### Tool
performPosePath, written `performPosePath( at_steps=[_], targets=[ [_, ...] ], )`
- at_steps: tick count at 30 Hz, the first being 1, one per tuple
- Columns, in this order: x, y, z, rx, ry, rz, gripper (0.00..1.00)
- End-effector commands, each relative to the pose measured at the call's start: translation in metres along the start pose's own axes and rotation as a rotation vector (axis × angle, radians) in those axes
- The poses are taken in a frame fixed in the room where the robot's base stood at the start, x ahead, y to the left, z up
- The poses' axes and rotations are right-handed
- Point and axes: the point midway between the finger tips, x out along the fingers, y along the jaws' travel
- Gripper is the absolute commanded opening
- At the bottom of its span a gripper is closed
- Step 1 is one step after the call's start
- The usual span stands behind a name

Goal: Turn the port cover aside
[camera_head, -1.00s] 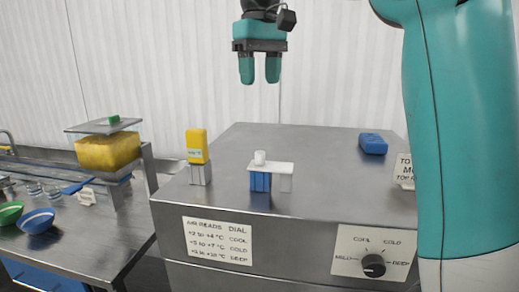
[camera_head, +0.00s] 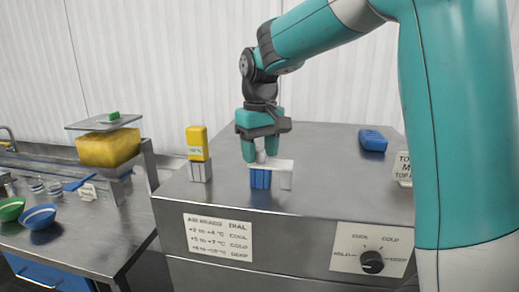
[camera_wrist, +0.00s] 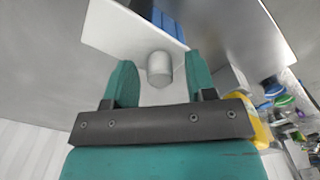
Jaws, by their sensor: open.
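The port cover (camera_head: 280,165) is a flat white plate with a small white knob (camera_wrist: 160,70) standing up near its left end. It lies on top of a blue ribbed block (camera_head: 261,179) and a white post (camera_head: 286,181) on the steel cabinet. My gripper (camera_head: 261,156) points down over the knob, with its teal fingers apart. In the wrist view the knob shows just ahead of the space between the two open fingertips (camera_wrist: 157,75). I cannot tell whether a finger touches it.
The steel cabinet (camera_head: 330,200) has a dial (camera_head: 372,262) and a printed sheet (camera_head: 218,238) on its front. A yellow device (camera_head: 197,143) stands to the left on a grey holder. A blue object (camera_head: 372,140) lies at the back right. The cabinet top between is clear.

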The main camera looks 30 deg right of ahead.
Motion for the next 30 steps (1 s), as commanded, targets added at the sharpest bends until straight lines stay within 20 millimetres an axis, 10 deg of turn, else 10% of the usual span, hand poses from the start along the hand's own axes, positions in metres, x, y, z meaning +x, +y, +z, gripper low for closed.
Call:
performPosePath(
  at_steps=[10,17,30],
  targets=[
    [0.0040,0.0001,-0.0001,0.000,0.002,0.000,0.51],
    [0.0038,0.0001,-0.0001,0.000,0.001,0.000,0.00],
    [0.0027,0.0032,-0.0030,0.068,0.000,0.000,0.00]
  ],
)
